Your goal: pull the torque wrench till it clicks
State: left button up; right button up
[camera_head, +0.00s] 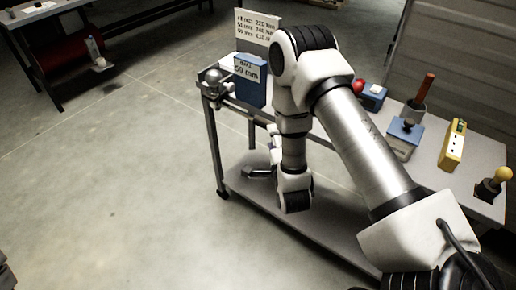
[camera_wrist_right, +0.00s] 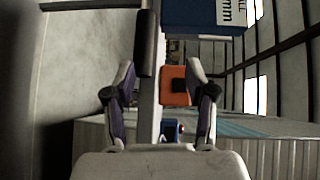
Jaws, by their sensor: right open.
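My right gripper (camera_wrist_right: 160,68) is open, its two fingers wide apart in the right wrist view. A long bar with a black sleeve (camera_wrist_right: 146,45) runs upright in the picture, nearer the left finger. It may be the torque wrench, but I cannot tell for sure. An orange block (camera_wrist_right: 174,86) with a dark centre shows beside the bar, near the right finger. In the head view my right gripper (camera_head: 273,142) is low beside the bench, partly hidden by my arm. No torque wrench can be made out clearly there. My left gripper is not in view.
A tow ball (camera_head: 212,80) sits at the bench's left corner, beside a blue box (camera_head: 251,84) marked 50 mm. A sign (camera_head: 258,27) stands behind. A yellow device (camera_head: 453,146) and a blue block (camera_head: 404,140) stand on the right.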

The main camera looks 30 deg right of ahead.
jog(key=shift+m+t+h, duration=0.3)
jog(key=shift+m+h, duration=0.1)
jog(key=shift+h, duration=0.2)
jog(key=w+d+f+b, duration=0.1)
jog(key=w, duration=0.2)
jog(key=w+d+f+b, duration=0.1)
jog(key=w, duration=0.2)
jog(key=w+d+f+b, duration=0.1)
jog(key=w+d, duration=0.1)
jog(key=w, duration=0.1)
jog(key=shift+f, duration=0.1)
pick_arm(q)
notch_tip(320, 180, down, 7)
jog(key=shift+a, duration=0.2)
pick_arm(e)
grip_shut()
